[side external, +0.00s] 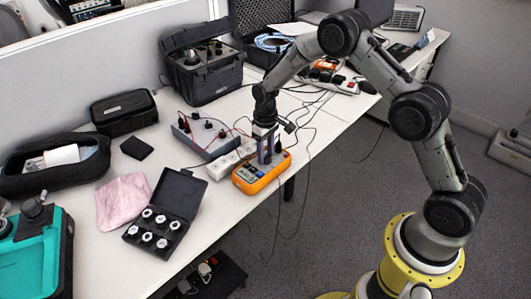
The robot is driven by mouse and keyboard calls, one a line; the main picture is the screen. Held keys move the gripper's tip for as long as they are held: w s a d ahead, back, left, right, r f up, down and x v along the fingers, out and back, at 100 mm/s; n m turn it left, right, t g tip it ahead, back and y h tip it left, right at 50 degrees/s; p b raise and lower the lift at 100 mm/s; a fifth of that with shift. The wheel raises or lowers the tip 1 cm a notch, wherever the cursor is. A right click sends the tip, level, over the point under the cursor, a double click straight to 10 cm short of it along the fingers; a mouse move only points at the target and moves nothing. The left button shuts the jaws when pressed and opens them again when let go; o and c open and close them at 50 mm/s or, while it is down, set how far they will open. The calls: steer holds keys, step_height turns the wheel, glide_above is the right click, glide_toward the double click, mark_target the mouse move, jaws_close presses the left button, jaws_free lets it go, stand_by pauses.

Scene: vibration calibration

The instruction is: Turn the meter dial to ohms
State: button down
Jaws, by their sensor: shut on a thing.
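The meter (249,184) is a yellow-orange handheld unit with a dark face, lying flat near the front edge of the white table. My gripper (268,159) points down over the far right part of the meter's face. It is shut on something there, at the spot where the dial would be. The fingers cover the dial, so its pointer and setting are hidden. The meter's markings are too small to read.
A white power strip (231,160) and a grey box with leads (206,136) sit just behind the meter. Loose cables (308,135) run right and over the table edge. An open black case (166,214) with several white-topped pieces and a pink cloth (123,201) lie left.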

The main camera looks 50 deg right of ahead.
mark_target(266, 155)
steer(key=shift+w+m, duration=0.1)
steer(key=shift+m, duration=0.3)
steer(key=shift+r, duration=0.1)
steer(key=shift+c, duration=2.1)
jaws_free()
step_height(266, 155, up, 14)
